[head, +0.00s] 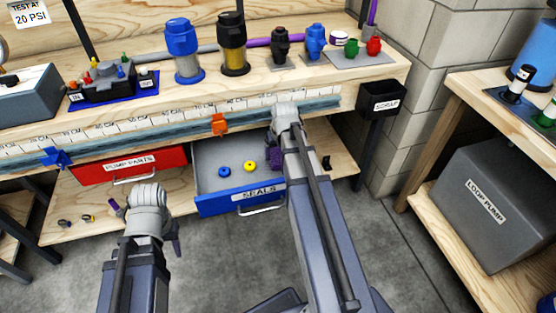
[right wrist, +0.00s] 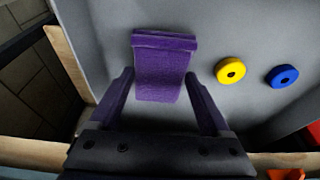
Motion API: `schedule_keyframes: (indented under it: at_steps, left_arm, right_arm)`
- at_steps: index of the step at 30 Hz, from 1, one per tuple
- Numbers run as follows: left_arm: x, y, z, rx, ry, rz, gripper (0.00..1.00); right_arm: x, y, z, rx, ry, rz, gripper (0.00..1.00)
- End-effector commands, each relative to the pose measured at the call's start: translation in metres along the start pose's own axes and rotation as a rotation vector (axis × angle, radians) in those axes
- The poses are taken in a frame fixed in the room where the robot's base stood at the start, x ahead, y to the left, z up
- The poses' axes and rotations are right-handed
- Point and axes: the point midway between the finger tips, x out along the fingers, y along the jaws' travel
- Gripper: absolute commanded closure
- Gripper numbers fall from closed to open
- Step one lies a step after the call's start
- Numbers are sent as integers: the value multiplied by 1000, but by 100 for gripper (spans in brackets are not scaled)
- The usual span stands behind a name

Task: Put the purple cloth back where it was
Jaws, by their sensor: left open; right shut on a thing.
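The purple cloth (right wrist: 165,70) shows in the right wrist view as a folded strip between the two fingers of my right gripper (right wrist: 160,85). The gripper is shut on it, over the grey inside of the open SEALS drawer (right wrist: 245,35). Whether the cloth touches the drawer floor, I cannot tell. In the head view my right gripper (head: 275,157) is at the right part of that blue-fronted drawer (head: 225,204), and my arm hides most of the cloth. My left gripper (head: 146,224) is open and empty, left of the drawer and in front of the lower shelf.
A yellow ring (head: 250,166) and a blue ring (head: 224,172) lie in the drawer, left of my right gripper. The red PUMP PARTS drawer (head: 130,164) is beside it. A black SCRAP bin (head: 383,98) hangs at the bench's right end. Several filters stand on the bench top.

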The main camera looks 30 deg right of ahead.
Motion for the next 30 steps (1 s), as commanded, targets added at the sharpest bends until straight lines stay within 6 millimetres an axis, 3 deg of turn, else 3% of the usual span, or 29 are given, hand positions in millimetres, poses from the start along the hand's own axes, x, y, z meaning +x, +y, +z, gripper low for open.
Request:
schedule_keyframes:
  at_steps: [1, 3, 14, 15, 19, 30]
  left_arm:
    - [12, 1, -1, 0, 0, -1, 55]
    - [16, 1, -1, 1, 0, -2, 55]
    - [16, 1, -1, 1, 0, -3, 55]
    - [15, 1, -1, 1, 0, -3, 55]
    - [15, 1, -1, 1, 0, -3, 55]
    - [11, 1, -1, 1, 0, -3, 55]
  right_arm:
    - [12, 0, 3, 0, 0, 0, 63]
    - [15, 0, 4, 0, 0, 0, 63]
    - [16, 0, 4, 0, 0, 0, 63]
    - [14, 0, 4, 0, 0, 0, 14]
    - [14, 0, 4, 0, 0, 0, 0]
    - [11, 0, 3, 0, 0, 0, 0]
